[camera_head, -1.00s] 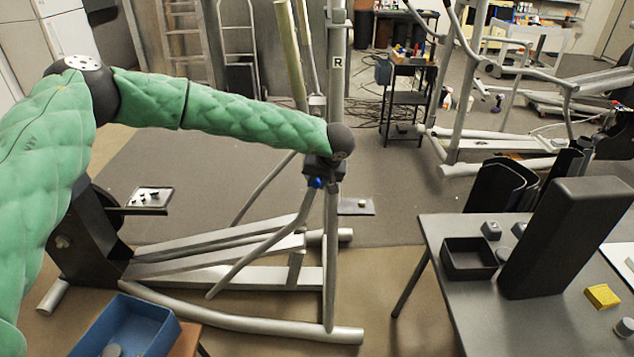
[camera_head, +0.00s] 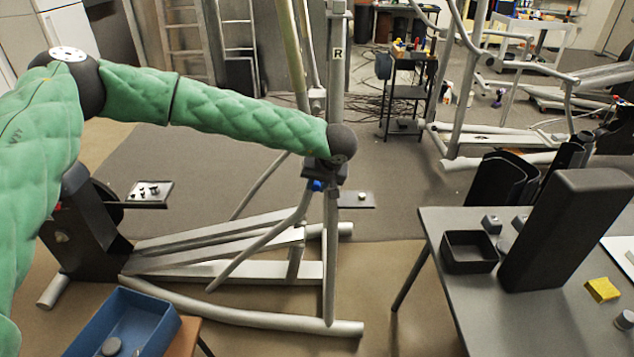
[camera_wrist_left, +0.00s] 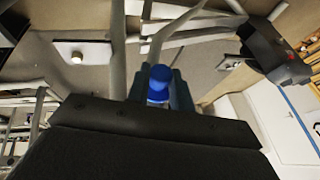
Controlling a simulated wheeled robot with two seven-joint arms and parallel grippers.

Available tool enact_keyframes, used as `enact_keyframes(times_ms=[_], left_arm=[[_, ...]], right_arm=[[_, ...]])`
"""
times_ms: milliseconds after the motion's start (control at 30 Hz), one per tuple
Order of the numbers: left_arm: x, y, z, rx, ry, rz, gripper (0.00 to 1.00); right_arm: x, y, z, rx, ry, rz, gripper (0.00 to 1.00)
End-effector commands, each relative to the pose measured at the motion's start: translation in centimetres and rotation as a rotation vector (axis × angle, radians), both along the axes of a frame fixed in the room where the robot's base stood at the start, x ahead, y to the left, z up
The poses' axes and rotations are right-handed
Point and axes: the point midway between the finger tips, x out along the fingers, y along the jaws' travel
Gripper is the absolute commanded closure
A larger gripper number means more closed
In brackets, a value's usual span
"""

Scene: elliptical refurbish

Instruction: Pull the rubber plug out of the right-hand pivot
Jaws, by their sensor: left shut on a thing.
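My left gripper (camera_head: 318,180) is at the upright post (camera_head: 335,120) marked R on the exercise machine. In the left wrist view, the blue plug (camera_wrist_left: 158,77) shows between the two dark fingers of my left gripper (camera_wrist_left: 160,88), with a paler section below the blue head. The right-hand pivot is mostly hidden behind my gripper, and I cannot tell whether the plug is still seated in it. My right gripper is not in view.
A blue open box (camera_head: 125,325) holding a round grey piece stands at the lower left. A grey table (camera_head: 450,260) at right carries a black tray (camera_head: 468,252), a tall dark block (camera_head: 565,230) and a yellow sponge (camera_head: 602,290). Silver machine rails lie below my gripper.

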Motion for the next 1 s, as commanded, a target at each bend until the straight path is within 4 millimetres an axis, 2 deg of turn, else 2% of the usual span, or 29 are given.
enact_keyframes(times_ms=[600, 1000], left_arm=[[-3.0, 0.0, -0.1, 0.0, 0.0, -0.001, 1.0], [-3.4, 0.0, 0.0, 0.0, 0.0, 0.0, 1.0]], right_arm=[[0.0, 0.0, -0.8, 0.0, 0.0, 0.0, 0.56], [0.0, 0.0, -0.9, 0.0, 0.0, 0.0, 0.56]])
